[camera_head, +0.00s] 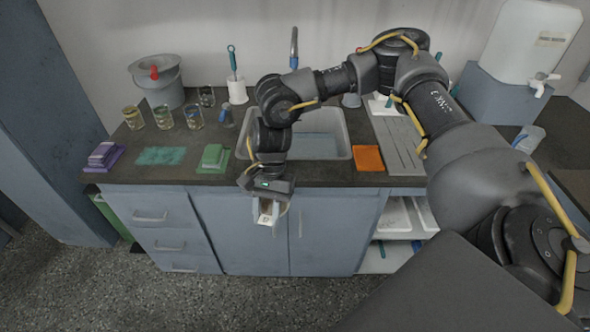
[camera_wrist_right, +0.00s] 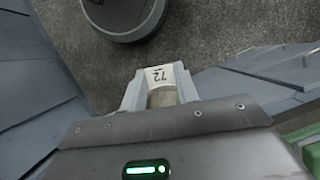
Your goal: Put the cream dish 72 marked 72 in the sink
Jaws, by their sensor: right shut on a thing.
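My right gripper (camera_head: 267,212) hangs in front of the counter's front edge, above the floor and before the blue cabinet doors. It is shut on the cream dish 72 (camera_wrist_right: 158,76), a small pale piece whose mark 72 reads upside down in the right wrist view. In the head view only a small part of the dish shows between the fingers. The sink (camera_head: 346,136) is a pale basin set in the counter behind the gripper; my right arm crosses over it and hides its left part. My left gripper is not in view.
On the counter left of the sink stand a grey bucket (camera_head: 161,88), several glass jars, and purple (camera_head: 103,156), teal (camera_head: 161,156) and green (camera_head: 213,157) cloths or sponges. Right of the sink lie an orange cloth (camera_head: 368,158) and a grey drainboard (camera_head: 399,140).

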